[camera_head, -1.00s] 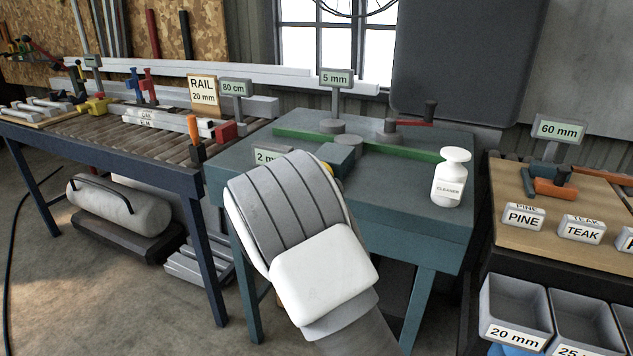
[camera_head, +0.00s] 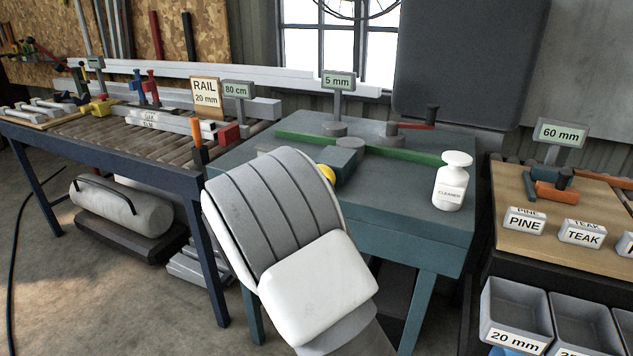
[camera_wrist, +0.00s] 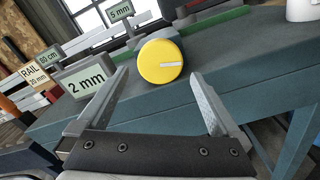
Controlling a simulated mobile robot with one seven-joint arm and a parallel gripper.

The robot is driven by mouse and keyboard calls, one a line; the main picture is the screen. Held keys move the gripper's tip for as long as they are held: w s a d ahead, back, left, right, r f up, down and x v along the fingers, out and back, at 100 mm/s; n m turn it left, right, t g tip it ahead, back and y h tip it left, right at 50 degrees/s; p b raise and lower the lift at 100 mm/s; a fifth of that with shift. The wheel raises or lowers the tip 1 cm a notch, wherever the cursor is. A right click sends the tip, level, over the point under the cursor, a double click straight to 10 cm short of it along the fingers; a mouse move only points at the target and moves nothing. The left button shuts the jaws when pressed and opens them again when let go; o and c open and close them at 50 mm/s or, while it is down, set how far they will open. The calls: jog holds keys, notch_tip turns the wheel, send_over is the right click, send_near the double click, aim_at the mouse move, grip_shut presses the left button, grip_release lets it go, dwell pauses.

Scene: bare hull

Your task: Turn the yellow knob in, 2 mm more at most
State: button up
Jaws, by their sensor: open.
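The yellow knob (camera_wrist: 160,62) faces the wrist camera, round with a pale pointer bar lying nearly level to the right of its centre. In the head view only a sliver of the yellow knob (camera_head: 327,173) shows beside my arm. My gripper (camera_wrist: 160,92) is open, one finger on each side below the knob, with a gap on both sides and nothing between the fingers. A sign (camera_wrist: 83,84) to the knob's left reads "2 mm". In the head view my arm hides the gripper and that sign.
The knob's teal bench (camera_head: 400,205) carries a green bar, a "5 mm" sign (camera_head: 338,81) and a white cleaner bottle (camera_head: 451,184) near its right edge. A roller table (camera_head: 160,165) stands left. A wooden-topped bench (camera_head: 540,240) with "60 mm" sign stands right.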

jog(key=p+v, duration=0.1)
jog(key=v, duration=1)
jog(key=shift+s, duration=0.35)
jog(key=shift+a+p, duration=0.1)
jog(key=shift+p, duration=0.2)
